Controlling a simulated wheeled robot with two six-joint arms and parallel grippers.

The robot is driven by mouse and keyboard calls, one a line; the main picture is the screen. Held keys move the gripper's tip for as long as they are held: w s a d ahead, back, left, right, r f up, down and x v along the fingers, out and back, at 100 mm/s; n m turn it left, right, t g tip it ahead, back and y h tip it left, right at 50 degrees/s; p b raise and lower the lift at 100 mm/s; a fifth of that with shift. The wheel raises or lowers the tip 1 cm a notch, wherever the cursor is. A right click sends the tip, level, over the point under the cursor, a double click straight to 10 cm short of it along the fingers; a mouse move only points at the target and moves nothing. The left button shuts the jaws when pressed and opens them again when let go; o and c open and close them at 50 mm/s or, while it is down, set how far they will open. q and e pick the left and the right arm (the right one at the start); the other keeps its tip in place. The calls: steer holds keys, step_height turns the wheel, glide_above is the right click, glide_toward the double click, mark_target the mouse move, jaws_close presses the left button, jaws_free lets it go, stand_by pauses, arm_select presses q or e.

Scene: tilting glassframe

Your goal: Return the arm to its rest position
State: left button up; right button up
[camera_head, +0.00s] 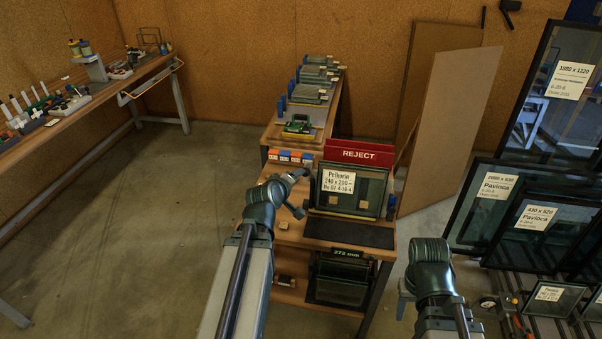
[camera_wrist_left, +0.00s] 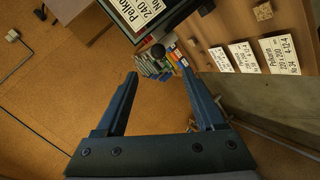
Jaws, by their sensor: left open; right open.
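My left arm reaches in over the bench, and its gripper (camera_head: 300,192) is in front of the left edge of the glass pane labelled Pelkorin (camera_head: 353,190). In the left wrist view, the two blue-grey fingers of the left gripper (camera_wrist_left: 160,76) are spread apart with nothing between them. I cannot tell whether the gripper touches the pane. My right arm is low at the bottom right, and its gripper (camera_head: 403,299) shows only partly beside the bench. It is open, and I see nothing held in it.
The wooden bench (camera_head: 297,237) carries a dark mat (camera_head: 349,232) and a red REJECT sign (camera_head: 359,153). Framed panes (camera_head: 536,214) stand at the right. A workbench (camera_head: 98,86) runs along the left. The floor (camera_head: 150,220) between is clear.

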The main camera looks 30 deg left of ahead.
arm_select(q)
steer(key=s+d+f+m+g+h, duration=0.2)
steer(key=d+f+m+g, duration=0.15)
steer(key=d, duration=0.55)
steer(key=s+d+f+m+g+h, duration=0.15)
steer(key=d+f+m, duration=0.3)
steer(key=d, duration=0.55)
steer(key=s+d+f+m+g+y, duration=0.3)
steer(key=s+d+m+g, duration=0.4)
steer(key=s, duration=0.8)
steer(key=d+m, duration=0.2)
steer(key=d, duration=0.1)
steer(key=shift+s, duration=0.25)
steer(key=shift+d, duration=0.2)
